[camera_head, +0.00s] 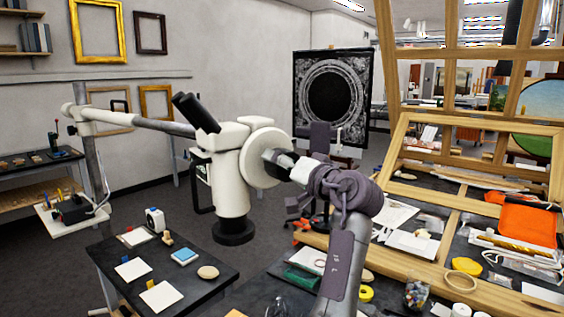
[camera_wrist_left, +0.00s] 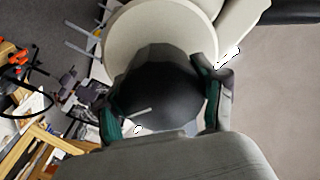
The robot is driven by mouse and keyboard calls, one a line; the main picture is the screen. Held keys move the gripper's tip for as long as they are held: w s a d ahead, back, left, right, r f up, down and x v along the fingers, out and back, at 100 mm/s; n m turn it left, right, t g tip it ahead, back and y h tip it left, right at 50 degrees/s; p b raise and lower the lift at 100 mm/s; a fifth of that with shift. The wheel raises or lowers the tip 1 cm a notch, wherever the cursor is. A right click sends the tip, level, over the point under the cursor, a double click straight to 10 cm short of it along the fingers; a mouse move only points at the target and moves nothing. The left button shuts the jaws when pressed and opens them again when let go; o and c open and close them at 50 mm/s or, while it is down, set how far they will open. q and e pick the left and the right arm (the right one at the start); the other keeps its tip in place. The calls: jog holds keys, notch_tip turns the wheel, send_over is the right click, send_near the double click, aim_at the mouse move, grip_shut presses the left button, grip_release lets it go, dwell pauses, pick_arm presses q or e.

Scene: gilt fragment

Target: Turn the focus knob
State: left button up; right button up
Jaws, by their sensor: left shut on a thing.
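The focus knob (camera_wrist_left: 155,88) is dark and round, and it sits on the pale disc-shaped side (camera_head: 261,150) of a white microscope (camera_head: 231,180). My left gripper (camera_head: 283,160) is shut on the knob, with one finger on each side of it in the left wrist view (camera_wrist_left: 160,105). In the head view the gripper and wrist hide most of the knob. The microscope hangs on a long boom arm (camera_head: 150,121), with black eyepieces (camera_head: 196,112) tilted up to the left. My right gripper is not in view.
A dark table (camera_head: 215,272) with cards and small pieces stands below the microscope at the left. A wooden frame (camera_head: 460,195) and a cluttered worktop fill the right side. A black panel with a round ornament (camera_head: 330,95) stands behind.

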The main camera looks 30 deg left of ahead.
pick_arm(q)
jog(key=shift+m+p, duration=0.5)
jog(key=shift+m, duration=0.7)
jog(key=o, duration=1.1)
jog(key=shift+o, duration=0.2)
jog(key=v, duration=0.7)
jog(key=shift+d, duration=0.25)
jog(key=shift+s, duration=0.1)
